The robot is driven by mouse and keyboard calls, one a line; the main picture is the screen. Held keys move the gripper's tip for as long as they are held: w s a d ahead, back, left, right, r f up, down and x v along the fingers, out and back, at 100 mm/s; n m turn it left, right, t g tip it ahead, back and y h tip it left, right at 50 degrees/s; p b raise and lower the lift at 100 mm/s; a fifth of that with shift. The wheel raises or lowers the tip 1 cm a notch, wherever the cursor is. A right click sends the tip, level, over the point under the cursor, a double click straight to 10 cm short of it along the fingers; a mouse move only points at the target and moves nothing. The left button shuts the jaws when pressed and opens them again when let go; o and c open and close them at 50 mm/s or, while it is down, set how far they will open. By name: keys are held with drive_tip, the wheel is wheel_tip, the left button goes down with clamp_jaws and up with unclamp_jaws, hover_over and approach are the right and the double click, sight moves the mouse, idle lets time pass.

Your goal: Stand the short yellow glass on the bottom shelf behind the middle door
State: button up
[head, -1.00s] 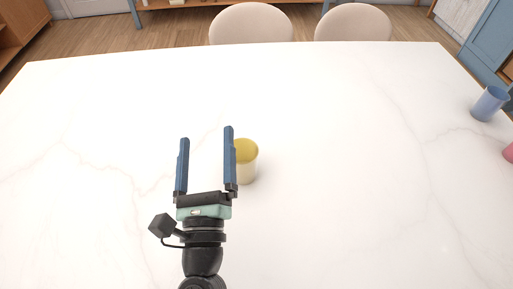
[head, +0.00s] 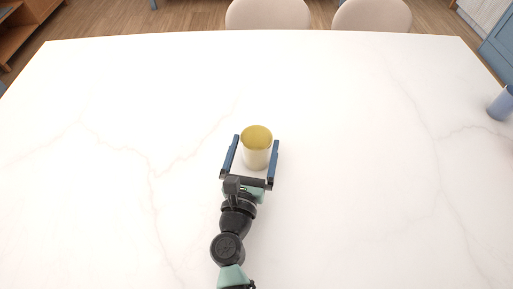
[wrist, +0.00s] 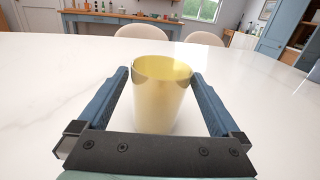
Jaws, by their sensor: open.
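The short yellow glass (head: 256,149) stands upright on the white marble table. My gripper (head: 256,146) is open, with one blue finger on each side of the glass. In the wrist view the glass (wrist: 161,95) sits between the fingers (wrist: 160,90), with a thin gap at its sides; whether a finger touches it I cannot tell. The bottom shelf and the middle door cannot be made out in these views.
The white table (head: 370,200) is wide and clear around the glass. A blue cup (head: 501,103) stands at its right edge. Two beige chairs (head: 267,14) stand beyond the far edge. Blue cabinets (wrist: 283,30) show at the far right.

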sight(259, 129)
drive_tip(key=shift+x, duration=2.4)
drive_tip(key=shift+r, duration=0.15)
drive_tip(key=c, duration=1.3)
drive_tip(key=shift+r, duration=0.15)
drive_tip(key=shift+c, duration=1.1)
